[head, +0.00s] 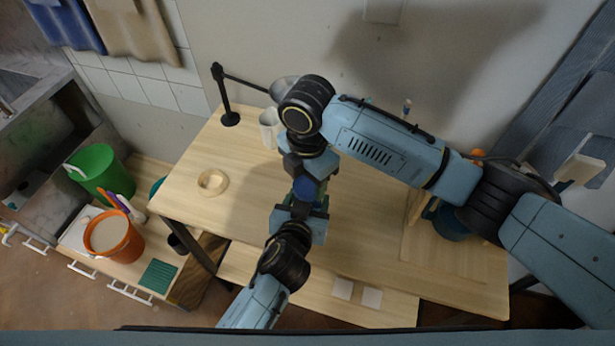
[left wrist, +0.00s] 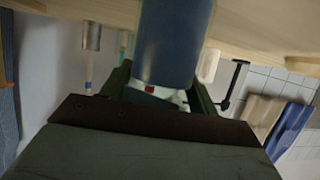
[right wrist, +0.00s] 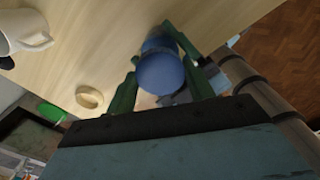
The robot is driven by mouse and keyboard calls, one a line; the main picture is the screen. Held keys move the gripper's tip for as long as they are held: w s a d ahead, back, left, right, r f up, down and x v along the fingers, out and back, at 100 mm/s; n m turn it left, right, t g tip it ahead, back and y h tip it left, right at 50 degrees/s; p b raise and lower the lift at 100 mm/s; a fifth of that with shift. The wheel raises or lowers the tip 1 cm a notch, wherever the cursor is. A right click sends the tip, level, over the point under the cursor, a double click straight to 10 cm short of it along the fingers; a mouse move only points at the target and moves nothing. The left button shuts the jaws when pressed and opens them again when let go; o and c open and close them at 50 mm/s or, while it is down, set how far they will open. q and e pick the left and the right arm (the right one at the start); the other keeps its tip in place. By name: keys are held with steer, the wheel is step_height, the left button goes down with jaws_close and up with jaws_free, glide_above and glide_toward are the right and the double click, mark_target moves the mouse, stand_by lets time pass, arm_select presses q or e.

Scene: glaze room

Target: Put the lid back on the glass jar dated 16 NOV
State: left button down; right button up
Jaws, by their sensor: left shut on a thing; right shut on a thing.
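A dark blue rounded thing (head: 308,188) is between my two grippers, above the table. In the left wrist view it is a large blue cylinder (left wrist: 172,40) between the fingers of my left gripper (left wrist: 165,92). In the right wrist view a blue round end (right wrist: 161,74) sits between the green fingers of my right gripper (right wrist: 165,85). Both grippers appear shut on this same blue thing, my right from above and my left from the near side. A pale wooden ring-like piece (head: 212,182) lies on the table at left; I cannot tell if it is a lid. No date is readable.
The wooden table (head: 370,250) is mostly clear at its front. A black lamp (head: 229,117) and a white pitcher (head: 268,130) stand at the back. A dark blue pot (head: 452,225) is at right, partly behind my arm. Orange (head: 113,240) and green (head: 98,172) buckets stand left.

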steer(key=shift+m, duration=0.8)
steer(key=o, duration=1)
steer(key=shift+r, duration=2.3)
steer(key=shift+c, duration=0.3)
